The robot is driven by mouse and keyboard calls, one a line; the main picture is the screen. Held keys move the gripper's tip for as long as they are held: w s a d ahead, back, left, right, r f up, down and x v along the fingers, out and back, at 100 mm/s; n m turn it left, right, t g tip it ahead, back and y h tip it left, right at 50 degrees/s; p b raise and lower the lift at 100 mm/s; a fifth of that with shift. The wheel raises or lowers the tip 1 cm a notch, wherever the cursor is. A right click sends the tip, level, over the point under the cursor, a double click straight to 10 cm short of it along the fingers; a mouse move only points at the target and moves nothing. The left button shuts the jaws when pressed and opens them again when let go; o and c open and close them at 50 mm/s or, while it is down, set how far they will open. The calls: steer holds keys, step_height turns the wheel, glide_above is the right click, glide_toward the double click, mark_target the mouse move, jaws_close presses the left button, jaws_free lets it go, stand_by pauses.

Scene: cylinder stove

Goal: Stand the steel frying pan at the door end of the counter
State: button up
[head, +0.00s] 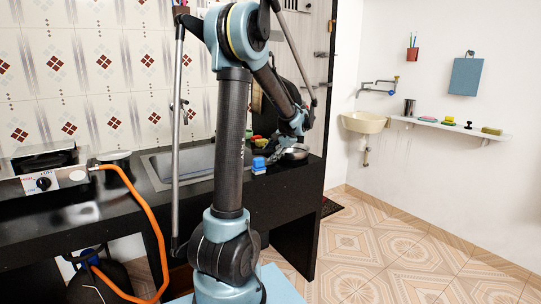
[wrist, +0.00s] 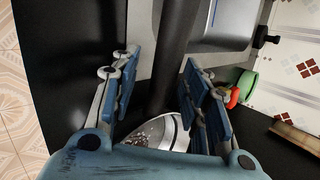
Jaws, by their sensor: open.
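The steel frying pan (head: 297,153) lies flat at the right end of the black counter (head: 285,184), by the door. My arm partly hides it. In the wrist view, part of its bright bowl (wrist: 170,128) shows at the bottom, and its dark handle (wrist: 176,55) runs upward towards the sink. My gripper (head: 263,162) is low over the counter end. In the wrist view my gripper (wrist: 158,70) is open, with one finger on each side of the handle and gaps between. I cannot tell whether the pan touches the palm.
The steel sink (head: 185,160) is left of the pan. Small green (wrist: 249,84) and red (wrist: 232,98) items sit near the tiled wall. A stove (head: 42,172) with an orange hose (head: 150,215) stands at the left.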

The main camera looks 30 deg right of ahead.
steer(key=v, duration=1.1)
steer(key=shift+s+r, duration=0.15)
steer(key=shift+r, duration=0.1)
steer(key=s+a+f+n+g, duration=0.1)
steer(key=a+n, duration=0.1)
steer(key=a, duration=0.8)
steer(key=s+a+f+n+g, duration=0.1)
steer(key=s+a+f+n, duration=0.1)
steer(key=a, duration=0.8)
steer(key=s+a+f+n+g, duration=0.1)
steer(key=a+n, duration=0.3)
steer(key=a, duration=0.6)
steer(key=shift+s+f+g, duration=0.25)
steer(key=shift+f+g, duration=0.2)
steer(key=shift+g, duration=0.05)
steer(key=s+a+f+n+h, duration=0.1)
steer(key=s+a+f+n, duration=0.4)
steer(key=s, duration=0.3)
steer(key=s+a+f+n+g+h, duration=0.1)
steer(key=s+a+f+n, duration=0.4)
steer(key=s+a+f, duration=0.2)
steer(key=shift+s+f+g+h, duration=0.35)
steer(key=shift+s+f, duration=0.4)
steer(key=shift+s, duration=0.3)
steer(key=shift+a, duration=0.15)
